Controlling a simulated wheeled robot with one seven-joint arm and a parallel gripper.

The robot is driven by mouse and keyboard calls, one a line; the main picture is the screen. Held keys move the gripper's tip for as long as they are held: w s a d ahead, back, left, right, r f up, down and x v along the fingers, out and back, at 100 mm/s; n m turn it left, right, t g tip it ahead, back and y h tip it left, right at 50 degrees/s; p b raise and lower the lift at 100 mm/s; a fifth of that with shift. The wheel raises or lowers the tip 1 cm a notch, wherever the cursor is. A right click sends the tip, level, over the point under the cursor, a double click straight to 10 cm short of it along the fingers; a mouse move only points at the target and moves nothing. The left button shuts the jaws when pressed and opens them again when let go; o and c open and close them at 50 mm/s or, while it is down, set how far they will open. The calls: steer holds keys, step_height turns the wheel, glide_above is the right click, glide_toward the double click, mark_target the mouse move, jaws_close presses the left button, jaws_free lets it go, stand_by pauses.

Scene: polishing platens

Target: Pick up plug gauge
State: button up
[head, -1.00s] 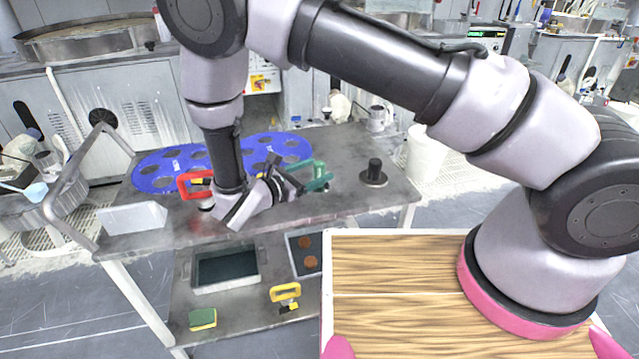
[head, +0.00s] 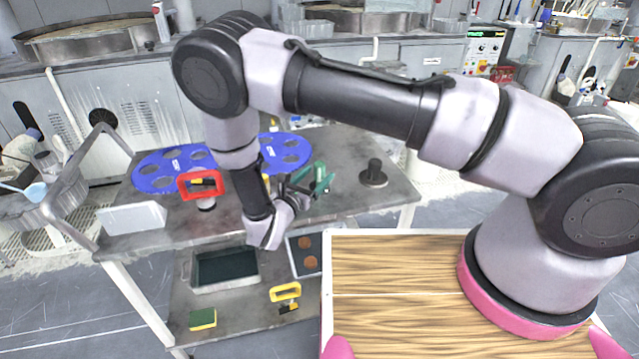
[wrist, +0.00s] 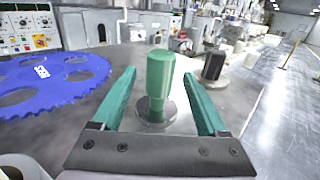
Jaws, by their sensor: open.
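A green stepped cylinder on a round grey base, which I take to be the plug gauge (wrist: 160,78), stands upright on the metal cart top in the wrist view. My gripper (wrist: 159,95) is open, with one green finger on each side of the gauge and visible gaps between. In the head view my gripper (head: 316,180) is low over the cart top, and the gauge cannot be told apart from the green fingers there.
A black knobbed piece on a round base (head: 373,174) stands to the right, also in the wrist view (wrist: 213,66). Blue perforated discs (head: 165,172) lie behind and left. A red-framed tool (head: 203,185) and a white block (head: 133,218) are left. The cart's right top is mostly clear.

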steer(key=shift+x, duration=0.95)
steer(key=shift+c, duration=0.3)
jaws_close()
stand_by(0.4)
